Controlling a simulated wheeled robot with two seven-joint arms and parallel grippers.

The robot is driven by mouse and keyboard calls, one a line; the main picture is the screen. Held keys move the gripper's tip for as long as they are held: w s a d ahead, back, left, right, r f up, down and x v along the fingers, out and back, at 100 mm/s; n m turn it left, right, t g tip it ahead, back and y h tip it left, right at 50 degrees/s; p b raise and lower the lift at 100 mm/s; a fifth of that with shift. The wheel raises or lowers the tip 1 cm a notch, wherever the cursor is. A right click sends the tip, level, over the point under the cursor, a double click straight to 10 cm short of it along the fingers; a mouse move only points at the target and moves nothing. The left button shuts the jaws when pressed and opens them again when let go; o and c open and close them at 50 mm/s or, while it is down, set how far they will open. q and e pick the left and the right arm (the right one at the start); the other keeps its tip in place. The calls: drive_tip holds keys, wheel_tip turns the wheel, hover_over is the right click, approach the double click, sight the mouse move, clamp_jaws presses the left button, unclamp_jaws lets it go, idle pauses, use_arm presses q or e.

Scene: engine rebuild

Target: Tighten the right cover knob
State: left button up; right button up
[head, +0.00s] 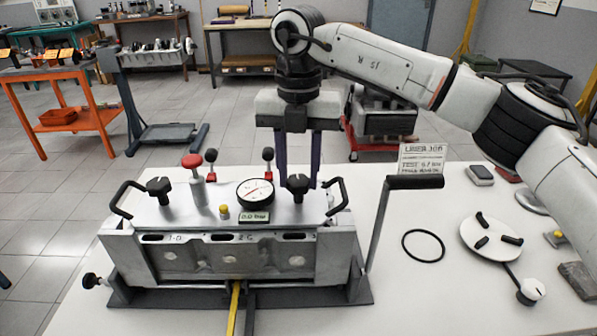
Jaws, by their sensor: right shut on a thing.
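The right cover knob (298,184) is a black lobed knob on the right part of the white cover (225,212), which lies on the grey engine block (230,260). My right gripper (298,184) reaches down from above, its two dark fingers either side of this knob and shut on it. The fingertips are partly hidden behind the knob and cover parts. The left cover knob (159,188), also black, stands on the left part of the cover. My left gripper is not in view.
On the cover stand a pressure gauge (256,192), a red-topped lever (192,162) and a yellow button (224,211). A black-gripped crank (380,225) rises at the right. A black ring (423,246) and a round white plate (491,238) lie on the white table (420,300).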

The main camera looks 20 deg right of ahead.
sight(299, 180)
drive_tip(key=shift+m, duration=0.5)
drive_tip(key=o, duration=1.1)
drive_tip(key=shift+r, duration=0.1)
wheel_tip(299, 180, up, 10)
drive_tip(key=shift+r, duration=0.1)
drive_tip(key=shift+s, duration=0.1)
